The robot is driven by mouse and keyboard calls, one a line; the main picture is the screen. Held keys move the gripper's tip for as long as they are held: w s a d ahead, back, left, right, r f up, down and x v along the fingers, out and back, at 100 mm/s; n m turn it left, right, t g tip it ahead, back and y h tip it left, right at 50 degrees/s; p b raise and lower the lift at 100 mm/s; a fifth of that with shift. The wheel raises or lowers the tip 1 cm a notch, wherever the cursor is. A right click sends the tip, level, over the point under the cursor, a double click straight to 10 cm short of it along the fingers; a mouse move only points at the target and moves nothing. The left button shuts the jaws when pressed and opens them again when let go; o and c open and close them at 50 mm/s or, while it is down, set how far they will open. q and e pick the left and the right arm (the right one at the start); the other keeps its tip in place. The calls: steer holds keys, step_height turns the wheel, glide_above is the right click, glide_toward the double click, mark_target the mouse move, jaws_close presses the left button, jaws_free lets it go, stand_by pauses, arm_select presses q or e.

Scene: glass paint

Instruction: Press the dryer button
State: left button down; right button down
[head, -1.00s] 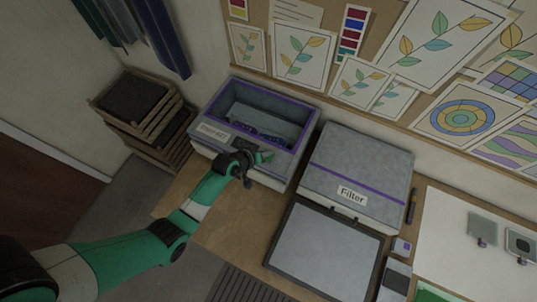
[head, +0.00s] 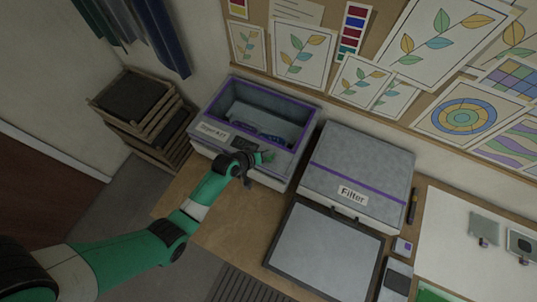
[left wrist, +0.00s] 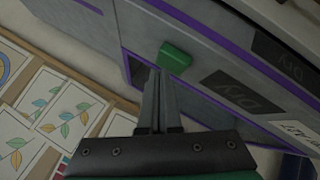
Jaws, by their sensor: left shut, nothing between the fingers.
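The dryer is a grey box (head: 283,172) with a purple rim and an open top, at the back of the workbench. A green button (left wrist: 175,58) stands out from its front panel, beside dark panels marked DRY (left wrist: 229,92). The button also shows as a small green spot in the head view (head: 268,157). My left gripper (left wrist: 161,75) is shut and empty, with its fingertips right at the button's lower edge. I cannot tell whether they touch it. In the head view my left gripper (head: 250,163) is at the dryer's front. My right gripper is not in view.
A grey box labelled Filter (head: 358,165) stands to the dryer's right. A dark-framed grey panel (head: 323,250) lies in front of it. Wooden crates (head: 140,110) are stacked on the left. The bench (head: 220,228) before the dryer is clear apart from my arm.

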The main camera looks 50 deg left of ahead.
arm_select(q)
steer(key=shift+f+b, duration=0.45)
steer(key=shift+f, duration=0.1)
stand_by(0.4)
steer(key=shift+r, duration=0.15)
steer(key=shift+r+p, duration=0.85)
steer(key=shift+p, duration=0.1)
step_height(320, 180, up, 5)
steer(key=p, duration=0.5)
stand_by(0.6)
